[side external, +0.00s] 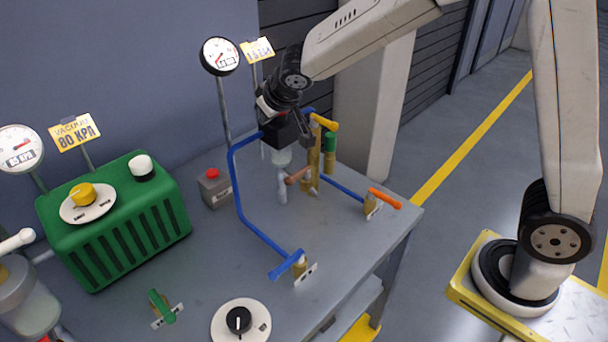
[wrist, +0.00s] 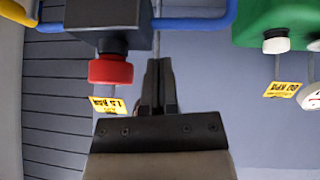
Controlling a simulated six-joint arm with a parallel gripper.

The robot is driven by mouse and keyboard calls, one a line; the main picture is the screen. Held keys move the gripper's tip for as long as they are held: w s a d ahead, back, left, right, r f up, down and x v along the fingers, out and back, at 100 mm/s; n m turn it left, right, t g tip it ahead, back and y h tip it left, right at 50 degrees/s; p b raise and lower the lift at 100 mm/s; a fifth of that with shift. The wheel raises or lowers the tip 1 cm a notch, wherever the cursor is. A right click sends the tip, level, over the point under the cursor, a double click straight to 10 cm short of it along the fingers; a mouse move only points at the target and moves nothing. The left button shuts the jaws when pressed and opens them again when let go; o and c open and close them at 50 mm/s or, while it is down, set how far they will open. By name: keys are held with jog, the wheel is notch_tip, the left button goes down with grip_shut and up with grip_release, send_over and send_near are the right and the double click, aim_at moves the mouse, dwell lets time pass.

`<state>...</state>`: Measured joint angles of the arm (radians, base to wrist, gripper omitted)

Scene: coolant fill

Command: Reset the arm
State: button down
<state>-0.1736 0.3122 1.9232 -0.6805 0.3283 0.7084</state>
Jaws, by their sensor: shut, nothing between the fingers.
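My gripper (wrist: 159,66) points up the wrist view with its two dark fingers together and nothing between them. In the side external view my arm reaches over the bench from the right, and its dark wrist (side external: 288,85) hangs above the black block on the blue pipe. The fingertips are hard to make out there against the dark parts. In the wrist view the black block (wrist: 108,22) with a red knob (wrist: 110,70) is left of the fingers. I cannot tell whether they touch it.
A green vacuum unit (side external: 115,220) stands at the left of the grey bench. A blue pipe (side external: 238,190) and an orange-handled valve (side external: 385,198) are near my wrist. A round dial (side external: 240,322) is at the front. A gauge (side external: 220,56) on a post stands behind.

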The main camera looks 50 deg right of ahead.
jog(key=s+d+f+g, duration=0.1)
jog(key=s+f, duration=0.2)
jog(key=s, duration=0.4)
jog(key=s+d+f+g, duration=0.2)
jog(key=s+f, duration=0.1)
jog(key=s, duration=0.5)
jog(key=s+d+f+g+y, duration=0.1)
jog(key=s+d+f+g, duration=0.1)
jog(key=s, duration=0.6)
jog(key=shift+s+d+f+m, duration=0.2)
jog(key=shift+f+m, duration=0.1)
jog(key=shift+f, duration=0.3)
